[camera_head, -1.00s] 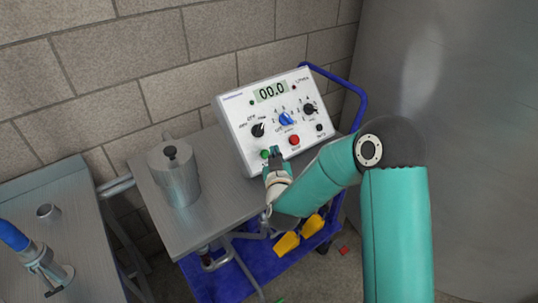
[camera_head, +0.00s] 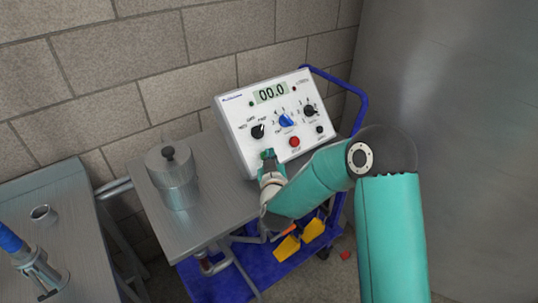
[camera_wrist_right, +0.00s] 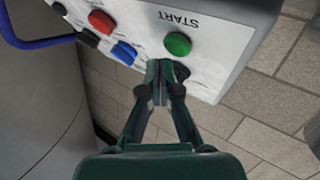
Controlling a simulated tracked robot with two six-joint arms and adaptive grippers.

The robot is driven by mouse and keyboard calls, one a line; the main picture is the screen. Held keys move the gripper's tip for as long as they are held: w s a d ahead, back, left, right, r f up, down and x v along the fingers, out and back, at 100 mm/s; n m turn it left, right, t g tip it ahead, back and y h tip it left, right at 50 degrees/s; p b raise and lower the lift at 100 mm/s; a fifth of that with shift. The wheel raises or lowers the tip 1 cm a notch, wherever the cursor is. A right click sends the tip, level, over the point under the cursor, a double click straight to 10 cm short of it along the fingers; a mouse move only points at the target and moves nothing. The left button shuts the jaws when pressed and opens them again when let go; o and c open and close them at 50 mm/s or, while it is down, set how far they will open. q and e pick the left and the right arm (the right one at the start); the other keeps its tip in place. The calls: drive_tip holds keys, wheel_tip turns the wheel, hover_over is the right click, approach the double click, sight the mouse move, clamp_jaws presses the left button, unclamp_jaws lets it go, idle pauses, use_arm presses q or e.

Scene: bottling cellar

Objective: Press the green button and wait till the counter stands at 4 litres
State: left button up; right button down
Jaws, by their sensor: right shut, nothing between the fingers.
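The white control box (camera_head: 245,150) stands on the metal-topped trolley, its sloped panel facing me. Its display (camera_head: 271,93) reads 00.0. The green button (camera_wrist_right: 177,44), beside the word START, shows clearly in the right wrist view; in the head view my gripper largely covers it. My right gripper (camera_wrist_right: 160,68) is shut and empty. Its fingertips (camera_head: 268,156) are close to the button, just beside it in the wrist view; I cannot tell whether they touch. A red button (camera_head: 295,142) sits to the right. My left gripper is out of view.
Black knobs (camera_head: 257,131) and a blue knob (camera_head: 286,120) sit on the panel. A lidded metal can (camera_head: 173,180) stands left of the box on the trolley top (camera_head: 212,205). A metal table (camera_head: 85,225) is at the left. A brick wall is behind.

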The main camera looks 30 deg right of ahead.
idle(0.8)
drive_tip(key=shift+w+f+b, duration=0.2)
drive_tip(key=shift+f+b, duration=0.05)
drive_tip(key=shift+b, duration=0.25)
drive_tip(key=shift+w+f+b, duration=0.35)
drive_tip(key=shift+w+b, duration=0.05)
drive_tip(key=shift+b, duration=0.1)
idle(0.6)
idle(0.4)
drive_tip(key=shift+s+r, duration=0.65)
drive_tip(key=shift+s, duration=0.05)
drive_tip(key=s+r, duration=0.1)
drive_tip(key=s, duration=0.1)
drive_tip(key=s+r+p, duration=0.1)
drive_tip(key=r, duration=0.1)
drive_tip(key=shift+s+d+r, duration=0.15)
drive_tip(key=shift+s+r, duration=0.05)
drive_tip(key=shift+s, duration=0.15)
